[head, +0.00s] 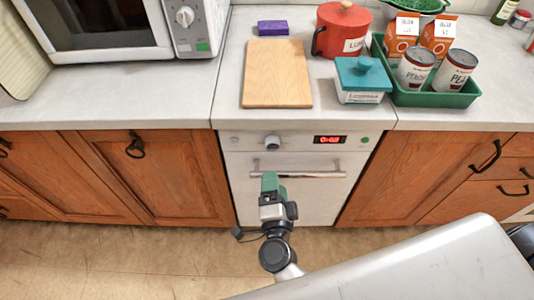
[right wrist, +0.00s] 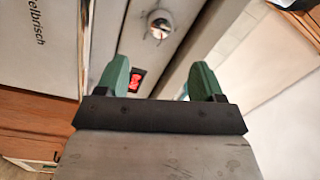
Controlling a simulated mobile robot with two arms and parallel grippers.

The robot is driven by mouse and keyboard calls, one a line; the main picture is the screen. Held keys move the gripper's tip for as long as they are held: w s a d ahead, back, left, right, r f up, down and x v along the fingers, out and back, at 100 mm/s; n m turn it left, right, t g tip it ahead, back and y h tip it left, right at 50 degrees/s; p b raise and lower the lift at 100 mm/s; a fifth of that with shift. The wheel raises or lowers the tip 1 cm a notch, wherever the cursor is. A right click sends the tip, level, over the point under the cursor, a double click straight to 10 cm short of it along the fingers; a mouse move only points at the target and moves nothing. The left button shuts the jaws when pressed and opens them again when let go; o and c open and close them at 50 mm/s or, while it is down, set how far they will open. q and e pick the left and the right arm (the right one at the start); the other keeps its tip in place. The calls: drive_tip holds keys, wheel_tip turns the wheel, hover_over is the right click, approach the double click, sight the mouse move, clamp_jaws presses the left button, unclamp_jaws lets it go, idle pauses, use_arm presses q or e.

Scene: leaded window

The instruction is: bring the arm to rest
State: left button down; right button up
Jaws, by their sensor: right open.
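My right gripper (head: 274,184) is in front of the white oven (head: 238,171) in the head view, below the worktop edge, close to the oven's handle bar (head: 318,174). In the right wrist view its two green fingers (right wrist: 160,80) stand wide apart with nothing between them but the oven front behind. The oven's knob (right wrist: 160,24) and red display (right wrist: 136,80) show past the fingers. Whether the gripper touches the oven cannot be told. My left gripper is not in either view.
On the worktop (head: 225,70) are a wooden board (head: 277,75), a purple sponge-like block (head: 273,27), a red canister (head: 338,30), a teal-lidded box (head: 361,80) and a green tray (head: 432,99) with cans and cartons. A microwave (head: 115,25) stands left. Wooden cabinets (head: 160,175) flank the oven.

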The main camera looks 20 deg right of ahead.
drive_tip(key=s+a+f+n+g+y+p, duration=0.1)
drive_tip(key=s+f+n+g+y, duration=0.2)
drive_tip(key=f, duration=0.5)
drive_tip(key=s+f+n+g+y, duration=0.1)
drive_tip(key=s+f+n+y, duration=0.15)
drive_tip(key=f+n, duration=0.4)
drive_tip(key=s+a+f+n+g+y+p, duration=0.1)
drive_tip(key=s+f+n+g, duration=0.15)
drive_tip(key=f, duration=0.75)
drive_tip(key=s+d+f+n+g+h, duration=0.1)
drive_tip(key=s+d+f+n+g, duration=0.2)
drive_tip(key=s, duration=0.9)
drive_tip(key=s+d+f+n+g+h+p, duration=0.1)
drive_tip(key=s+d+f+n+g, duration=0.3)
drive_tip(key=s+d+f+g, duration=0.3)
drive_tip(key=s+d+f, duration=0.3)
drive_tip(key=s+f, duration=0.2)
drive_tip(key=s, duration=0.1)
drive_tip(key=shift+f+n, duration=0.25)
drive_tip(key=shift+n, duration=0.05)
drive_tip(key=shift+s+d+g, duration=0.1)
drive_tip(key=shift+s+g, duration=0.05)
drive_tip(key=shift+g, duration=0.1)
